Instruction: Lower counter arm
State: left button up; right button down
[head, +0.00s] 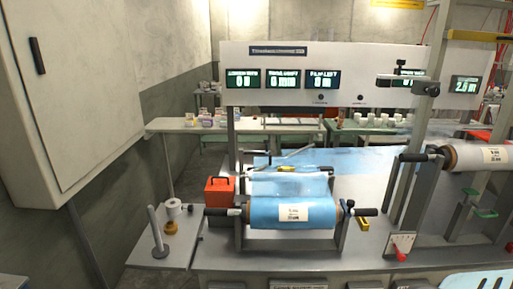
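A thin grey arm (292,155) stands tilted up above the blue film behind the front roll; it seems to be the counter arm, but I cannot tell for sure. A blue film roll (265,212) with a white label lies in a grey stand, with black handles at both ends. The blue film sheet (345,163) spreads flat on the bench behind it. Neither of my grippers is in view.
A long white display panel (300,58) with several dark screens stands behind the machine. A red box (218,190) sits left of the roll. A second roll (482,157) is at the right. A small side shelf (165,250) carries a post and a spool. A grey cabinet (75,90) fills the left.

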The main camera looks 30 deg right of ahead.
aim_at(267, 142)
jog(key=z, duration=1.15)
